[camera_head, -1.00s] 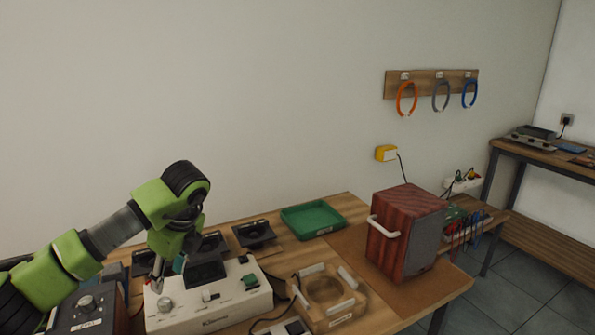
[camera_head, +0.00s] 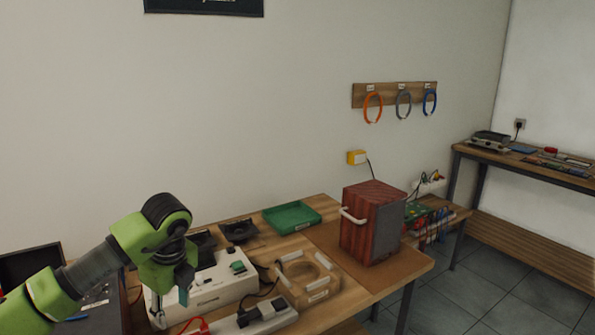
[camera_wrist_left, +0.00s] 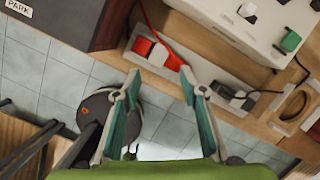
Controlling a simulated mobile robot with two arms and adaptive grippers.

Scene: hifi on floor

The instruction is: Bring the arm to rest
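My left arm is green and black and comes in from the left in the head view. Its left gripper (camera_head: 170,298) hangs pointing down in front of the white control box (camera_head: 212,284). In the left wrist view the left gripper (camera_wrist_left: 160,105) has its two teal-padded fingers wide apart with nothing between them. Beyond them are the table's front edge and the tiled floor. My right gripper shows in neither view.
A power strip (camera_head: 255,318) with a red plug lies along the table's front edge. A wooden ring fixture (camera_head: 306,277), a green tray (camera_head: 291,217) and a red wooden speaker box (camera_head: 372,222) stand to the right. Open floor (camera_head: 500,290) lies at the far right.

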